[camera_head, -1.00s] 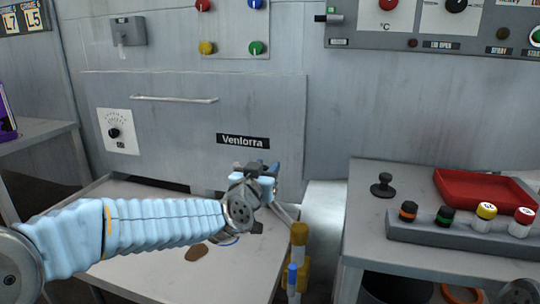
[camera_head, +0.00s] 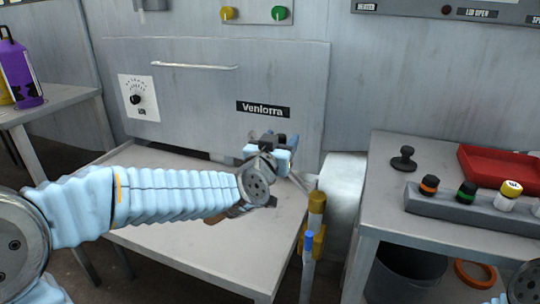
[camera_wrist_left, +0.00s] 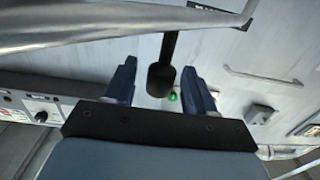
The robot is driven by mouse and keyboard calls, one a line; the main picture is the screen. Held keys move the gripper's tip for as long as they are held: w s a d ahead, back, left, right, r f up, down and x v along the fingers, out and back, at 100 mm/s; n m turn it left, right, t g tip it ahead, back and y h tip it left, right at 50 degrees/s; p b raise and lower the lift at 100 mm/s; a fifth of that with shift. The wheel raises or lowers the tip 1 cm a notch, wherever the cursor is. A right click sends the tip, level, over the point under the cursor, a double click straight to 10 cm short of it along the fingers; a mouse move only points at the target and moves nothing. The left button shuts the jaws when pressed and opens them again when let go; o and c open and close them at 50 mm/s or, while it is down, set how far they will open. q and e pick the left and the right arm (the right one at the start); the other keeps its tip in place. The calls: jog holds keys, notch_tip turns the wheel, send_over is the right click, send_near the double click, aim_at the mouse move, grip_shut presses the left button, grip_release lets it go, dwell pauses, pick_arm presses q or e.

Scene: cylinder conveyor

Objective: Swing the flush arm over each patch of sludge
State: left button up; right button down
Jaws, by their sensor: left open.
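My left gripper (camera_head: 277,143) is over the back right of the grey table (camera_head: 160,240); its fingers point toward the grey wall. In the left wrist view my left gripper (camera_wrist_left: 160,85) is open, with a dark round-ended knob on a black rod (camera_wrist_left: 161,78) between its fingers, apart from both. A thin grey bar (camera_head: 300,183) runs from near the gripper to a yellow post (camera_head: 316,212) at the table's right edge; it looks like the flush arm. A brown patch (camera_head: 213,219), likely sludge, is mostly hidden under my left forearm. My right gripper is out of view.
A right-hand bench (camera_head: 400,222) holds a black knob (camera_head: 403,158), a red tray (camera_head: 490,168) and a grey rack (camera_head: 450,208) of capped bottles. The table's front is clear.

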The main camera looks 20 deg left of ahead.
pick_arm(q)
jog(key=s, duration=1.1)
jog(key=shift+s, duration=0.35)
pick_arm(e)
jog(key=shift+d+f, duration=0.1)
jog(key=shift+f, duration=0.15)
pick_arm(q)
jog(key=shift+a+f, duration=0.1)
